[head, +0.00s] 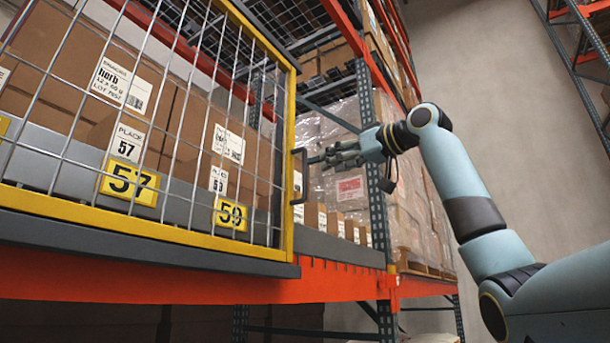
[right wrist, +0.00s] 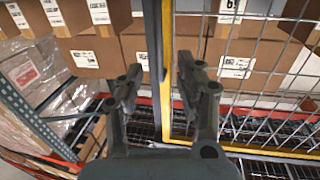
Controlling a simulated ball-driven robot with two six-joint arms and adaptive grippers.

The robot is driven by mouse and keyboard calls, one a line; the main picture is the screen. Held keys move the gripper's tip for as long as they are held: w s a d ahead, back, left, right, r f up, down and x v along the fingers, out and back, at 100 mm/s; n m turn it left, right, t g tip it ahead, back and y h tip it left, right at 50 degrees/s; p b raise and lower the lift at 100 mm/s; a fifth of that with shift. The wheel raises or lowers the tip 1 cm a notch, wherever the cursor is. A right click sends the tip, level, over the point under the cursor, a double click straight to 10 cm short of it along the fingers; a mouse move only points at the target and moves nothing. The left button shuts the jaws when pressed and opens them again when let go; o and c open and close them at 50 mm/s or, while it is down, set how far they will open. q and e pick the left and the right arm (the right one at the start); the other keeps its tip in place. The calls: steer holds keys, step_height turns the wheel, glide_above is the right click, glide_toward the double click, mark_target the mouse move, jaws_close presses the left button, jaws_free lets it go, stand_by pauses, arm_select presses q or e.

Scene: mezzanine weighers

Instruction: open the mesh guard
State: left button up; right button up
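The mesh guard (head: 190,130) is a wire grid in a yellow frame, covering the left part of a shelf in the head view. Its dark bar handle (head: 301,178) stands upright on the frame's right edge. My right gripper (head: 318,159) is at the handle, pointing left. I cannot tell whether a finger touches the handle. The guard looks closed against the shelf front. My left gripper is not in view.
Cardboard boxes (head: 110,65) with labels stand behind the mesh, above yellow number plates (head: 129,183). An orange beam (head: 170,287) runs below. A blue-grey rack post (head: 375,200) stands right of the handle, near my arm. The aisle at right is open, with a bare wall.

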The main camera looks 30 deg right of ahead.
mark_target(306, 170)
steer(key=w+p, duration=0.1)
steer(key=w, duration=0.2)
steer(key=w+a+p, duration=0.1)
steer(key=w+p, duration=0.1)
steer(key=w, duration=0.1)
steer(key=w+r+p, duration=0.1)
steer(key=w+p, duration=0.1)
steer(key=w, duration=0.2)
steer(key=shift+a+r, duration=0.1)
steer(key=shift+a, duration=0.3)
steer(key=shift+w, duration=0.1)
steer(key=shift+c, duration=0.4)
jaws_close()
steer(key=shift+w, duration=0.1)
